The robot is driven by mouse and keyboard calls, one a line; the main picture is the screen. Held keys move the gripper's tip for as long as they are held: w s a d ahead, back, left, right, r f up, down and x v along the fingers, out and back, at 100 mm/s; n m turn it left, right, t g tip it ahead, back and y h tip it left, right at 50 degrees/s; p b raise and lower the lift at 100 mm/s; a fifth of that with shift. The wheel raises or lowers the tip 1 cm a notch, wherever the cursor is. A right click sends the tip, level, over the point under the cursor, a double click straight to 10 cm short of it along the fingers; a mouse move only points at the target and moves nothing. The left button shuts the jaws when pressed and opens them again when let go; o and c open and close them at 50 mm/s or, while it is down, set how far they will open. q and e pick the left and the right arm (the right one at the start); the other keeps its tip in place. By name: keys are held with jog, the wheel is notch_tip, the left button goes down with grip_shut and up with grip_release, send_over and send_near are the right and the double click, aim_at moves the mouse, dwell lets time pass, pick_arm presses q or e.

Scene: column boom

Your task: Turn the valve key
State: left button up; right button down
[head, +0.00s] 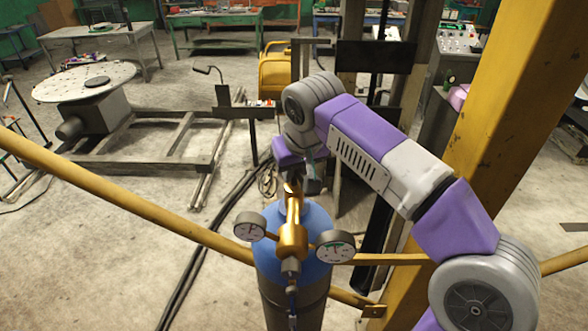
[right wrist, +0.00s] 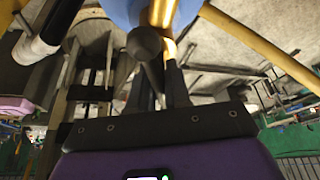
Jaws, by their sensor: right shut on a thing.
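A brass valve (head: 292,236) stands on top of a blue gas cylinder (head: 318,222), with a round gauge on each side. My right gripper (head: 291,184) is at the top of this valve, its arm coming in from the right. In the right wrist view, a dark grey key with a round knob and thin rod (right wrist: 146,46) stands between the fingers of my right gripper (right wrist: 157,84), which is shut on it. The brass valve (right wrist: 161,14) and blue cylinder (right wrist: 125,10) are just beyond. In the head view the key is mostly hidden by the gripper. My left gripper is not in view.
The left gauge (head: 250,227) and right gauge (head: 335,247) flank the valve. A yellow rail (head: 130,207) runs past the cylinder, and a thick yellow column (head: 500,130) stands at the right. A round table (head: 84,82) is at the left. Open floor lies at the lower left.

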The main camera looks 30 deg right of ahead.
jog(key=c, duration=1.1)
grip_release()
jog(key=shift+r, duration=0.1)
jog(key=p+v, duration=0.1)
jog(key=v, duration=0.6)
jog(key=shift+s+r, duration=0.2)
jog(key=shift+r, duration=0.05)
jog(key=shift+o, duration=0.3)
